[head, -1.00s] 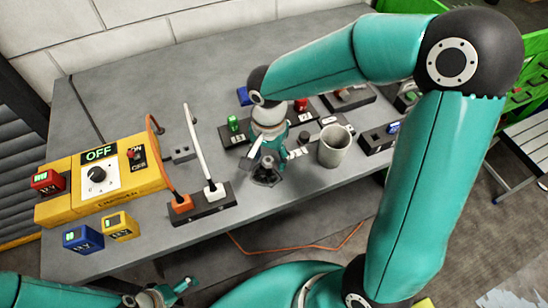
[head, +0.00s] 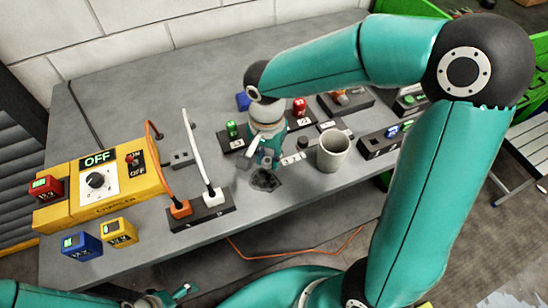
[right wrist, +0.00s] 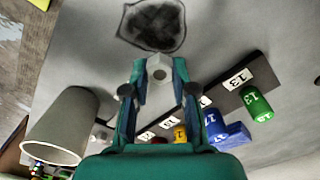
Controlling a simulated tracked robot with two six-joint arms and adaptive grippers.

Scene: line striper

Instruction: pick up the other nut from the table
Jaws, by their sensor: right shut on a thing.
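My right gripper (right wrist: 155,88) is shut on a small light grey nut (right wrist: 158,68), which shows between its fingertips in the right wrist view. In the head view this gripper (head: 258,162) hangs above the grey table (head: 330,205), just behind a dark roundish shallow dish or patch (head: 265,181). The dark piece also shows beyond the fingertips in the right wrist view (right wrist: 152,24). The nut is too small to make out in the head view. My left gripper (head: 182,293) is at the lower left, away from the table top; its opening is unclear.
A grey mug (head: 333,152) stands right of the right gripper. Black strips with coloured, numbered blocks (head: 300,107) lie behind it. A power strip (head: 202,210) with orange and white plugs and a yellow control box (head: 128,188) are left. The rear left table is clear.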

